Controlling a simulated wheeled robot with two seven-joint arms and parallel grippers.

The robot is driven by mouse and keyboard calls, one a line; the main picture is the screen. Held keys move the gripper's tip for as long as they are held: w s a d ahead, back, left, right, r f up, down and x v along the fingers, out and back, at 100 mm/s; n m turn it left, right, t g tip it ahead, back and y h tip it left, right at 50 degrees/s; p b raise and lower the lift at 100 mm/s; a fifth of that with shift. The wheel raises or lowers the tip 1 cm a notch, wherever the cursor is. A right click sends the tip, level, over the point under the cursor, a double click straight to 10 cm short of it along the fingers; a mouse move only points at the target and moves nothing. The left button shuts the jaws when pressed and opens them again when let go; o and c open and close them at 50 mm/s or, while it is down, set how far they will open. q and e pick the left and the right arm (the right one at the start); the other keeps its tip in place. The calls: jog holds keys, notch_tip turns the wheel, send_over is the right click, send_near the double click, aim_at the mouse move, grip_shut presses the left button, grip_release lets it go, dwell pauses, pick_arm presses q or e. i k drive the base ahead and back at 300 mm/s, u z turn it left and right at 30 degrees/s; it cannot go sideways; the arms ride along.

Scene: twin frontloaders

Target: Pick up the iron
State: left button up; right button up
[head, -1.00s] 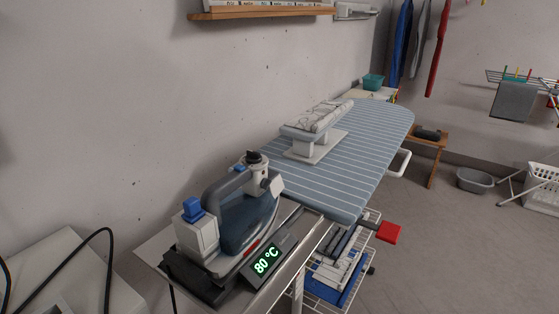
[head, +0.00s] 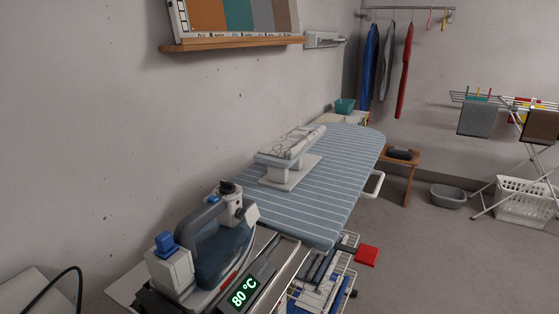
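The iron (head: 222,250) is blue-grey with a large looped handle and stands at the lower left of the head view. It rests on a metal stand at the near end of the striped ironing board (head: 318,205). A display (head: 245,290) beside it reads 80 °C in green. A white block with a blue cap (head: 170,266) sits at its near left side. Neither of my grippers shows in the head view.
A small sleeve board (head: 290,158) stands on the ironing board. A red handle (head: 366,256) juts out at the board's right, above a wire rack (head: 325,278). A wooden stool (head: 402,163), grey tub (head: 448,197) and white basket (head: 522,203) stand behind. The floor at right is clear.

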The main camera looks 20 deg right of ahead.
aim_at(211, 255)
jog(key=k, duration=1)
jog(key=z, duration=2.15)
jog(key=i, duration=1.4)
jog(key=u, duration=3.35)
